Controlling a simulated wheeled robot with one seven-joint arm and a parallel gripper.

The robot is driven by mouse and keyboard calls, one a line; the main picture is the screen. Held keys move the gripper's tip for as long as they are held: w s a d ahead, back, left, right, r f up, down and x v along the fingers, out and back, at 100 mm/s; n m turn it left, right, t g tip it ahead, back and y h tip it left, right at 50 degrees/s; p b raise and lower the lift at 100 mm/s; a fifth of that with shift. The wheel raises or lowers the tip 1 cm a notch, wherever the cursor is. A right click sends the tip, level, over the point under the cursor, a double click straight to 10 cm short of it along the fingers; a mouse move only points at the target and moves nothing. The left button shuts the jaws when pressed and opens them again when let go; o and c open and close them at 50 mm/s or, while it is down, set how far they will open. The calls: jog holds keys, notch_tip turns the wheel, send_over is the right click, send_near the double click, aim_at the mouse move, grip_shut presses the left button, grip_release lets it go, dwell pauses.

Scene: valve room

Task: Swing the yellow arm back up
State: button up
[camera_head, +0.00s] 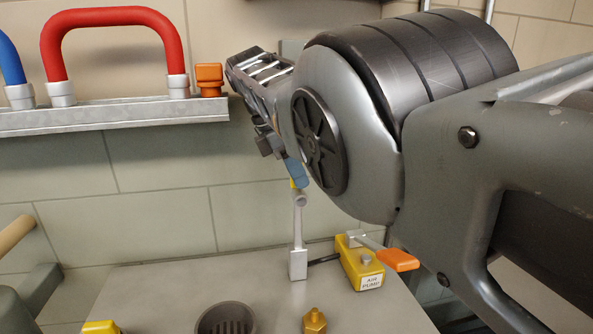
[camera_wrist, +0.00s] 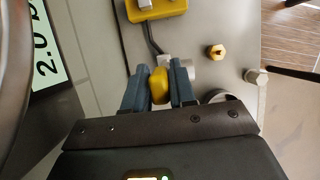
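The yellow arm (camera_wrist: 159,84) shows as a short yellow end between the two blue-grey fingers of my gripper (camera_wrist: 160,88) in the wrist view. The fingers lie against it on both sides, with no clear gap. The post stands on a small block on the grey bench. Most of the yellow arm is hidden by my gripper and wrist.
A yellow box labelled AIR PUMP (camera_head: 360,264), with an orange-tipped lever (camera_head: 399,260), stands right of the post. A brass fitting (camera_head: 315,321) and a round drain (camera_head: 226,319) are nearer. A red pipe (camera_head: 110,17) and an orange cap (camera_head: 209,79) sit on a wall rail.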

jog(key=o, duration=0.3)
jog(key=shift+f, duration=0.1)
jog(key=p+v, duration=0.8)
jog(key=shift+p, duration=0.35)
jog(key=shift+f, duration=0.1)
